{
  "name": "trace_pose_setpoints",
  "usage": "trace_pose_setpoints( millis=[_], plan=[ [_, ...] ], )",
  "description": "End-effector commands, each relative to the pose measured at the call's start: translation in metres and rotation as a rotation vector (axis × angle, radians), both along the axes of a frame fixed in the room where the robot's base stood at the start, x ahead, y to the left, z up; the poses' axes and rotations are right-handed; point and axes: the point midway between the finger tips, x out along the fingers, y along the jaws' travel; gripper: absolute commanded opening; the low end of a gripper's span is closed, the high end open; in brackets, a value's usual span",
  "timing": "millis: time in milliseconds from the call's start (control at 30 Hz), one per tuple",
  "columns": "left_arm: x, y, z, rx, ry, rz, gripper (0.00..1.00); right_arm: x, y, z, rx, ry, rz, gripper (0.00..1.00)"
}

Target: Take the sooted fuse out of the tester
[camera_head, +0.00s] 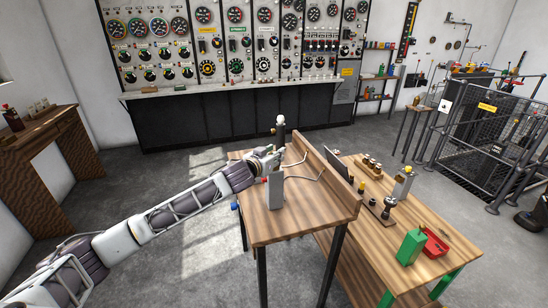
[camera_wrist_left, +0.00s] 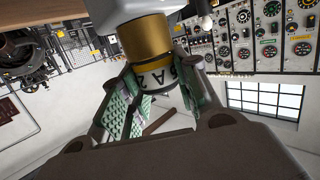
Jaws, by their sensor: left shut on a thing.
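The tester is probably the grey upright box (camera_head: 273,190) on the small wooden table, with a red spot on its left side. My left gripper (camera_head: 267,160) is at its top in the head view. In the left wrist view, the green-padded fingers (camera_wrist_left: 150,95) are shut on a fuse (camera_wrist_left: 147,40) with a gold band and a pale label reading "A2", upside down. A pale grey block lies against the fuse's far end; I cannot tell whether the fuse is still seated. Soot is not clear to see. My right gripper is not in view.
A dark post with a white top (camera_head: 281,128) stands just behind the gripper. A raised board (camera_head: 325,180) edges the table's right side. The lower bench holds a fuse row (camera_head: 371,164), another grey box (camera_head: 403,184), a red tray (camera_head: 434,243) and a green box (camera_head: 411,247).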

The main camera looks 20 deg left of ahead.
Motion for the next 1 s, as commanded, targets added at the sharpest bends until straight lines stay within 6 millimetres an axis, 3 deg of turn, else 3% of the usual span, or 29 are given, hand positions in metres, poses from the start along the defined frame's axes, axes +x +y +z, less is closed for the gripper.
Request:
trace_pose_setpoints(
  millis=[267,700,1000],
  plan=[
    [0.000,0.000,0.021,-0.002,-0.004,-0.001,0.05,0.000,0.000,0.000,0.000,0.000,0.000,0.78],
    [0.000,0.000,0.083,-0.002,-0.004,0.000,0.05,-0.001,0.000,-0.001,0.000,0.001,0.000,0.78],
    [0.000,0.000,0.099,-0.001,-0.001,0.000,0.05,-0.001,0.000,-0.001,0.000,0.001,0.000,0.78]
  ],
)
